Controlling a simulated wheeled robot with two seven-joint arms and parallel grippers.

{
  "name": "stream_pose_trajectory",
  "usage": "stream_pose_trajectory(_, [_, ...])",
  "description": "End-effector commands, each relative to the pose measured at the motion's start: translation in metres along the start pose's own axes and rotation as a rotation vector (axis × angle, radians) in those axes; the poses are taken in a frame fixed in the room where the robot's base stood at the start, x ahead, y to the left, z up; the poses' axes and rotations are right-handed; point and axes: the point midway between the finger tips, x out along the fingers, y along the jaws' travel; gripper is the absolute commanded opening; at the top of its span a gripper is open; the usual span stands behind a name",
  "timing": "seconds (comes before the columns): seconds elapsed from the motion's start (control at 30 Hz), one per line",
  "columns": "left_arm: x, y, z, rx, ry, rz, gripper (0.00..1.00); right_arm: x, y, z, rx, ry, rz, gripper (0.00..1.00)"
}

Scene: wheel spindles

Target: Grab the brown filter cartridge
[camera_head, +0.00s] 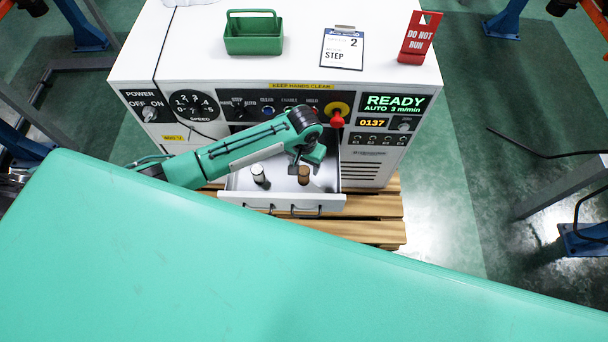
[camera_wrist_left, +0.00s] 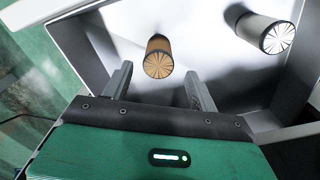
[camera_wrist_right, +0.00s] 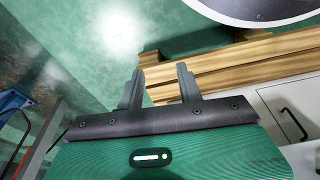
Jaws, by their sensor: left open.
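The brown filter cartridge (camera_head: 304,175) stands upright in the open drawer (camera_head: 232,183) of the white machine. My left gripper (camera_head: 306,167) is above it, over the drawer. In the left wrist view the brown cartridge (camera_wrist_left: 158,57) shows its pleated round end just beyond the fingertips, roughly between the two fingers. The left gripper is open and empty. A dark grey cartridge with a pale end (camera_wrist_left: 265,33) is to the right of the brown one there. My right gripper (camera_wrist_right: 160,72) is open and empty, away from the drawer, near the wooden pallet.
On the machine top are a green tray (camera_head: 254,45), a step card (camera_head: 342,49) and a red sign (camera_head: 419,38). A red knob (camera_head: 337,119) juts out above the drawer. The wooden pallet (camera_head: 378,232) lies under the machine. The drawer walls surround both cartridges.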

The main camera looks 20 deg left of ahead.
Motion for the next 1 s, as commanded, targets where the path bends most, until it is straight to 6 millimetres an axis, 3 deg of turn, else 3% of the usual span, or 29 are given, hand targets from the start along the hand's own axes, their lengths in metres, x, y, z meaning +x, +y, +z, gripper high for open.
stream_pose_trajectory(0.17, [0.014,0.001,0.002,0.000,-0.002,0.000,0.60,-0.004,0.000,-0.002,0.001,-0.001,-0.001,0.36])
stream_pose_trajectory(0.43, [0.051,0.003,0.007,0.000,-0.001,0.000,0.60,-0.021,-0.002,-0.009,0.003,0.005,-0.003,0.36])
stream_pose_trajectory(0.73, [0.056,0.003,0.007,0.001,0.001,0.001,0.60,-0.024,-0.002,-0.010,0.004,0.003,-0.003,0.36])
stream_pose_trajectory(1.0, [0.056,0.003,0.007,0.001,0.001,0.000,0.11,-0.024,-0.001,-0.010,0.004,0.002,-0.003,0.36])
